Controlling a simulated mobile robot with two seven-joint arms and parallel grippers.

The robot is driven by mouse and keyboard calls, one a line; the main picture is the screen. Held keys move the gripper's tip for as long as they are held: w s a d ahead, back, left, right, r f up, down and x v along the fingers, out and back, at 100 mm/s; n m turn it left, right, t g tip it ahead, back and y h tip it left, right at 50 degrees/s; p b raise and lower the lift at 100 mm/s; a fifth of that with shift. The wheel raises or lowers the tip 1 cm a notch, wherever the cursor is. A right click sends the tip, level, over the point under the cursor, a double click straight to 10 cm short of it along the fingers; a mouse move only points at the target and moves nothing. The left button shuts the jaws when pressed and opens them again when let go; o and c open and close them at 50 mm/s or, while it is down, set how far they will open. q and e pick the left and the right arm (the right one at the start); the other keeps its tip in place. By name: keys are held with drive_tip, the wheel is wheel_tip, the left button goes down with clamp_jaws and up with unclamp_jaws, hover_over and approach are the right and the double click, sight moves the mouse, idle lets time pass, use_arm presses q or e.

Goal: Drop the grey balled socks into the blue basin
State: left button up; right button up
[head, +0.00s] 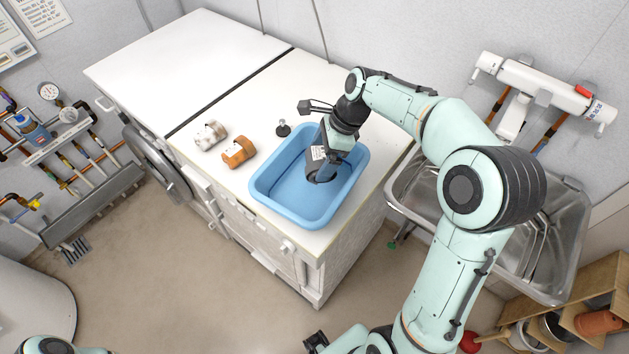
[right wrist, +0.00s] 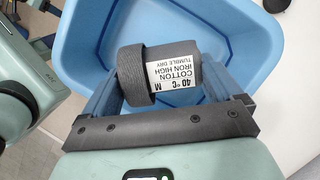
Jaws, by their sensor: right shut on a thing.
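The blue basin (head: 268,196) stands on the white counter, and its inside shows bare around my gripper. My right gripper (head: 322,163) reaches down inside the basin's outline. It is shut on the grey balled socks (head: 323,176), which look dark and partly hidden by the gripper in the head view. In the right wrist view, the socks (right wrist: 160,72) sit between the two blue-grey fingers, with a white care label facing the camera. The basin (right wrist: 230,45) fills the background behind them. I cannot tell whether the socks touch the basin floor. My left gripper is not in view.
The counter (head: 205,75) is clear farther back. A metal sink (head: 560,225) is at right.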

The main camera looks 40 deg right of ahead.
drive_tip(key=shift+f, duration=0.3)
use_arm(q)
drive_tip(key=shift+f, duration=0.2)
use_arm(e)
drive_tip(key=shift+w, duration=0.15)
drive_tip(key=o, duration=0.8)
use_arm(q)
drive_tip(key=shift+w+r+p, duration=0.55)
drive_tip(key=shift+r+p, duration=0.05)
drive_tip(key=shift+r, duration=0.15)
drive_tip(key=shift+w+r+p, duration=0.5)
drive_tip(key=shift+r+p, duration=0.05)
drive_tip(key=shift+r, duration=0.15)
use_arm(e)
drive_tip(key=shift+v, duration=6.75)
drive_tip(key=shift+a, duration=0.1)
